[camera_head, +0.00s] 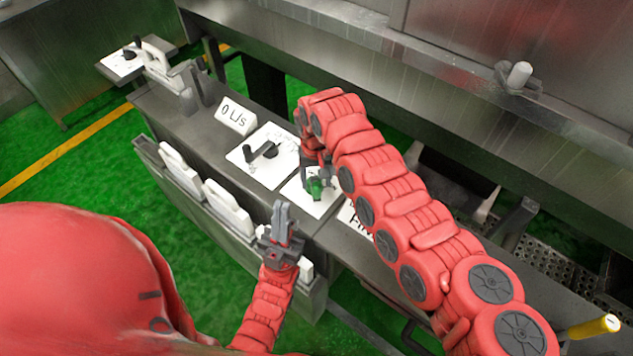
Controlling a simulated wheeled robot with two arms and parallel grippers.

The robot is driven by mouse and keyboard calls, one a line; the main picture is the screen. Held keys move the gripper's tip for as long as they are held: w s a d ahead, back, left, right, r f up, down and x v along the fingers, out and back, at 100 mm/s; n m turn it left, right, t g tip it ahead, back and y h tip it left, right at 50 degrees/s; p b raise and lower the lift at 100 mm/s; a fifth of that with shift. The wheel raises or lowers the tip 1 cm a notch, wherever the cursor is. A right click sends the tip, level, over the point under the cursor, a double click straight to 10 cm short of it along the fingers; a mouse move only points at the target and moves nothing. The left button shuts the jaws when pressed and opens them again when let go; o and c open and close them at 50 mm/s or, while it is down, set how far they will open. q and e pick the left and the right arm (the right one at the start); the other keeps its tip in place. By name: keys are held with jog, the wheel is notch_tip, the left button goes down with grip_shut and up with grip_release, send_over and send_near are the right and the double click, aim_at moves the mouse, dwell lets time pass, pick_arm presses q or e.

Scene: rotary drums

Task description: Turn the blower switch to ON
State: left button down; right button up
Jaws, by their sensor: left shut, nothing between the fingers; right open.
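A white panel (298,200) on the grey console carries a green knob (315,189). My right arm reaches over the console from the right, and my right gripper (313,175) points down at this knob. Its fingers are small and partly hidden by the arm; I cannot tell whether they touch the knob. The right gripper is open. Another white panel (247,172) to the left bears a dark lever switch (263,151). No readable label shows which one is the blower switch. My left gripper (281,212) is shut and empty, in front of the console.
The grey console (190,127) holds a "0 L/s" sign (235,116) and a partly hidden label (352,217). White boxes (228,208) line its front. Steel machinery (420,70) stands behind. Green floor (75,150) is free at left. A yellow-handled part (594,326) is at lower right.

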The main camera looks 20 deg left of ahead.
aim_at(317, 184)
jog(key=shift+f, duration=1.9)
grip_shut()
